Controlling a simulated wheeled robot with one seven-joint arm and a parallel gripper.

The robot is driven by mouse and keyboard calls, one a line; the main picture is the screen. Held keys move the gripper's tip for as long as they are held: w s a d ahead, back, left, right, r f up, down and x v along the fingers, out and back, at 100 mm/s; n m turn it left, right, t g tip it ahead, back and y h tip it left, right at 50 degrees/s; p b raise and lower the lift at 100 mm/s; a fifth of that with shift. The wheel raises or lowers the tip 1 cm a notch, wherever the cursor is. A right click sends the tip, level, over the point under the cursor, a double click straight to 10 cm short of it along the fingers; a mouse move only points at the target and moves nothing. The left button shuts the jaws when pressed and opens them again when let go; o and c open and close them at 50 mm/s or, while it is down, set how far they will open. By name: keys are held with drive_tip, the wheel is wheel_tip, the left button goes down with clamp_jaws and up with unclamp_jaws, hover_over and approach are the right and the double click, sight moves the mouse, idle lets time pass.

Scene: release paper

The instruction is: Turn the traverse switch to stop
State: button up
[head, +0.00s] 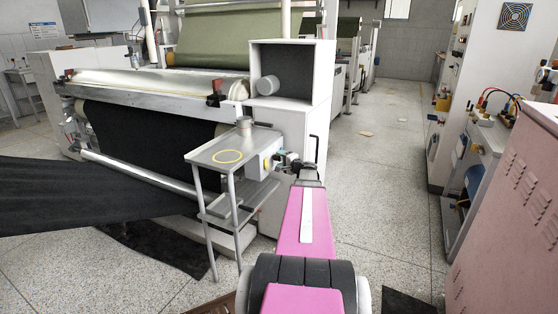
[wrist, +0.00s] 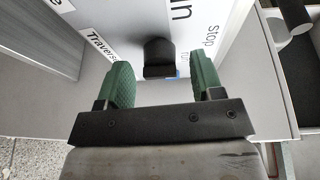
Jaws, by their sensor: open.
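The traverse switch (wrist: 158,55) is a black knob on a pale panel (wrist: 135,22) in the wrist view. "Traverse", "run" and "stop" lettering is partly visible around it, with "stop" to its right. My gripper (wrist: 160,82) is open, its two green fingers standing to the left and right of the knob with gaps on both sides. Whether the fingertips reach past the knob's face is hard to tell. In the head view my gripper (head: 287,162) is small beside the control box (head: 262,158) at the small table's right edge; the knob is not discernible there.
A pink cabinet (head: 510,215) stands at the right. The floor between my arm and that cabinet is mostly clear.

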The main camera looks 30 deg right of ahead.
drive_tip(key=v, duration=0.9)
drive_tip(key=shift+s, duration=0.2)
